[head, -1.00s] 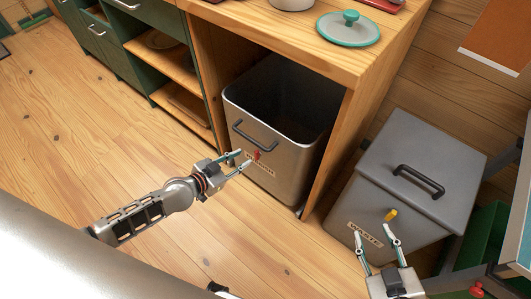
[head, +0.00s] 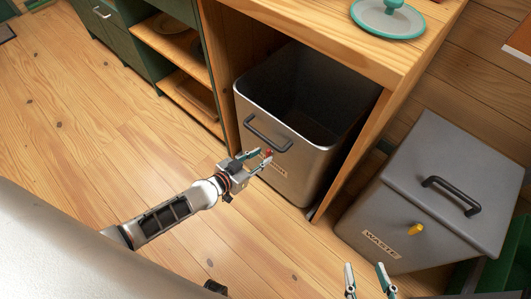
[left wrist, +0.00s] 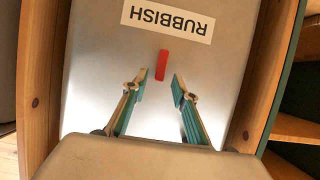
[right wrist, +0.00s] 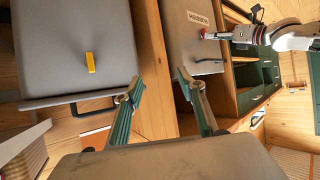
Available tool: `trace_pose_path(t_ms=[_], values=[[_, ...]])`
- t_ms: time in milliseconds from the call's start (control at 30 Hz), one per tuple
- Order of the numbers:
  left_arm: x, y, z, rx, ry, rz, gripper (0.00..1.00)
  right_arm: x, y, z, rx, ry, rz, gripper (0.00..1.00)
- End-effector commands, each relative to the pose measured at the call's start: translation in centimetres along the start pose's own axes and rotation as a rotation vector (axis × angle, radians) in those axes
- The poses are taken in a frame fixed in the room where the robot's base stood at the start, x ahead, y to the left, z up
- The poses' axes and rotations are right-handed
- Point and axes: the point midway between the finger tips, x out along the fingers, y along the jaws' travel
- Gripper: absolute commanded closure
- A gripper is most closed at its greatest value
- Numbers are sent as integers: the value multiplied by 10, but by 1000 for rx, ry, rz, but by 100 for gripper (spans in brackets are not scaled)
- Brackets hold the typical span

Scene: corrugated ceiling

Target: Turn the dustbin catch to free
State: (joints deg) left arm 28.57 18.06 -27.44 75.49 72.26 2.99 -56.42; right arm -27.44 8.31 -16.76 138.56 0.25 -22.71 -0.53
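A silver open-topped bin (head: 315,167) labelled RUBBISH stands under the wooden counter. Its small red catch (left wrist: 162,65) is on the front, upright in the left wrist view and near the label (left wrist: 168,20). My left gripper (head: 264,160) is open, its fingertips on either side of the catch's near end in the left wrist view, with a gap on both sides. A grey lidded bin (head: 365,215) labelled WASTE stands to the right, with a yellow catch (head: 416,229) on its front. My right gripper (head: 370,277) is open and empty before the grey bin, partly out of the head view.
The wooden counter (head: 330,35) with a teal-rimmed lid (head: 388,20) overhangs the silver bin. Its side panels flank the bin closely. Open shelves (head: 185,95) are to the left. The plank floor (head: 90,140) at left is clear.

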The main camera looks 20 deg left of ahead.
Motion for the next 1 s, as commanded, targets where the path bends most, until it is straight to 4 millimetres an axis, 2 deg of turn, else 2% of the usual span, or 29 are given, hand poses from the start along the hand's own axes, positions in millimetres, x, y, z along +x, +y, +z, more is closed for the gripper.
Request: trace_pose_path(t_ms=[33, 200, 533, 567, 633, 667, 1000], values=[[7, 1, 6, -5, -5, 0, 72, 1, -2, 3, 10, -2, -4, 60], [20, 1, 3, -2, -3, 0, 72, 2, -5, -5, 24, 16, -8, 60], [24, 0, -1, -1, 1, 0, 72, 3, -5, -8, 27, 24, -8, 60], [24, 0, -1, -1, 1, 0, 77, 3, -5, -8, 27, 24, -8, 60], [24, 0, -1, -1, 1, 0, 96, 3, -5, -8, 27, 24, -8, 60], [24, 0, -1, -1, 1, 0, 100, 3, -5, -8, 27, 24, -8, 60], [23, 0, 2, -16, -2, 7, 100, 3, -6, -3, 32, 14, -10, 60]])
